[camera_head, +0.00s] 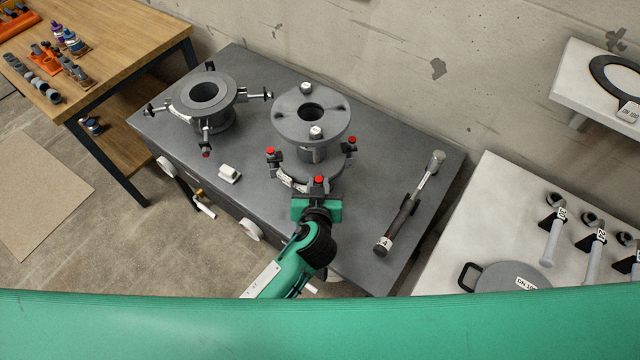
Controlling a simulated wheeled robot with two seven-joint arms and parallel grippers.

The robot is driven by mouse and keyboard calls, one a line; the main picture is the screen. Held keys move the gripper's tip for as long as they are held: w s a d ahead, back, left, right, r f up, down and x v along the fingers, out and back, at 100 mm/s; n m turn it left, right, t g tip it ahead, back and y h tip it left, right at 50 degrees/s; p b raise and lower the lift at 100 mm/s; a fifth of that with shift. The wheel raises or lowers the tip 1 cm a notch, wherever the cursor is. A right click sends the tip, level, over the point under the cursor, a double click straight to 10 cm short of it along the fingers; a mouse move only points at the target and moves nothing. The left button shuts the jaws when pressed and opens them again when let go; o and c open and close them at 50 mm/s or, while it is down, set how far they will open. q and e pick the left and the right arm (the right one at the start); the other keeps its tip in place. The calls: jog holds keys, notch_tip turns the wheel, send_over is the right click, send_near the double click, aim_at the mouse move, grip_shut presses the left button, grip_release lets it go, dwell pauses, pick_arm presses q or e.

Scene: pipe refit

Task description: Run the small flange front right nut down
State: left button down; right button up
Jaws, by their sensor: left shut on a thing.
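A grey flanged pipe piece (310,118) stands on the dark grey bench, with red-tipped studs around its lower flange (322,172). One red-tipped stud (270,153) is at its left and another (351,141) at its right. My left gripper (318,204) is at the front stud (318,181), whose red tip shows just above the green jaws. It is shut on what appears to be the front right nut; the jaws hide the nut itself. My right gripper is not in view.
A second flanged piece (208,95) with bolts sticking out stands to the left. A torque wrench (410,205) lies at the right. A pale table (480,225) with tools is further right.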

pick_arm(q)
jog(key=shift+a+m+h, duration=0.1)
jog(key=shift+m+h, duration=0.3)
jog(key=c, duration=1.2)
grip_release()
jog(key=shift+c, duration=0.2)
jog(key=b+v, duration=0.3)
jog(key=v, duration=1.1)
jog(key=shift+w, duration=0.1)
